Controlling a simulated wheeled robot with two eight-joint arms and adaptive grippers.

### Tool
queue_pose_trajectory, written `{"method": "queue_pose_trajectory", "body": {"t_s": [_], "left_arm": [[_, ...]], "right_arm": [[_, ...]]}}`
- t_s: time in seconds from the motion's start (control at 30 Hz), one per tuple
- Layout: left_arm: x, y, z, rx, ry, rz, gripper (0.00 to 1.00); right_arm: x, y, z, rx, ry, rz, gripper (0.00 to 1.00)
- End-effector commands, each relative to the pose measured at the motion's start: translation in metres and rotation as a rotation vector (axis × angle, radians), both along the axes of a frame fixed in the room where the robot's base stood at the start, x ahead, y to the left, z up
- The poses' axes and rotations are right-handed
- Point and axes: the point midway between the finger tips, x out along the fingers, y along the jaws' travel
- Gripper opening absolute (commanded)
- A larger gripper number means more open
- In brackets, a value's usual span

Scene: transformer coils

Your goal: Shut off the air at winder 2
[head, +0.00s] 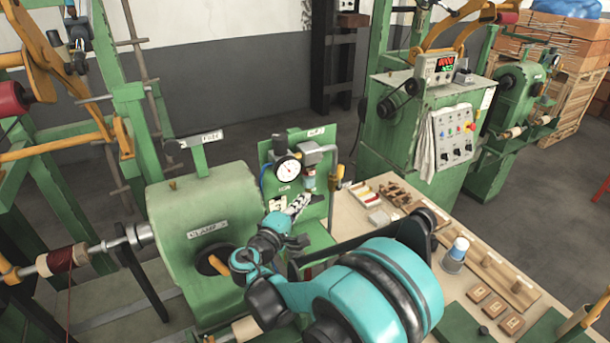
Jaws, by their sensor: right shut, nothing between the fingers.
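A green air panel (265,152) stands behind the green winder housing (195,215). It carries a round white pressure gauge (288,168), a regulator with a clear bluish bowl (309,178), and a small number plate (278,203) that I cannot read surely. My right gripper (300,203) is shut and empty, in front of the panel's lower part, below the gauge and regulator. Contact is unclear. My left gripper is out of view.
A wooden bench (455,285) on the right holds a blue-and-white cup (457,250), wooden blocks and small trays. A green control cabinet (430,125) stands behind it. A winder frame with spools (60,258) fills the left. Grey floor lies open between.

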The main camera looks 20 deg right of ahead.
Motion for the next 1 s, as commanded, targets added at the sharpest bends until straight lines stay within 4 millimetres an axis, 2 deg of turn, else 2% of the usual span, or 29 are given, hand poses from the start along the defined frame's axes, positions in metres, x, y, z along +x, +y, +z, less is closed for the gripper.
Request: {"method": "queue_pose_trajectory", "body": {"t_s": [0.13,0.27,0.67,0.8,1.0], "left_arm": [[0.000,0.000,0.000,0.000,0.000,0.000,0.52],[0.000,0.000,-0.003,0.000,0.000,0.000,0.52],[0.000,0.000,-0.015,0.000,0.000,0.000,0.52],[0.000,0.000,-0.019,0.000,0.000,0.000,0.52],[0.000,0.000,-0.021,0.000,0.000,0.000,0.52]], "right_arm": [[0.006,-0.001,0.003,-0.035,-0.009,-0.001,0.00],[0.015,-0.014,0.002,-0.034,-0.009,-0.004,0.00],[0.067,-0.080,0.001,-0.032,-0.008,-0.003,0.00],[0.062,-0.101,0.002,-0.032,-0.008,-0.004,0.00],[0.060,-0.115,0.003,-0.032,-0.008,-0.001,0.00]]}}
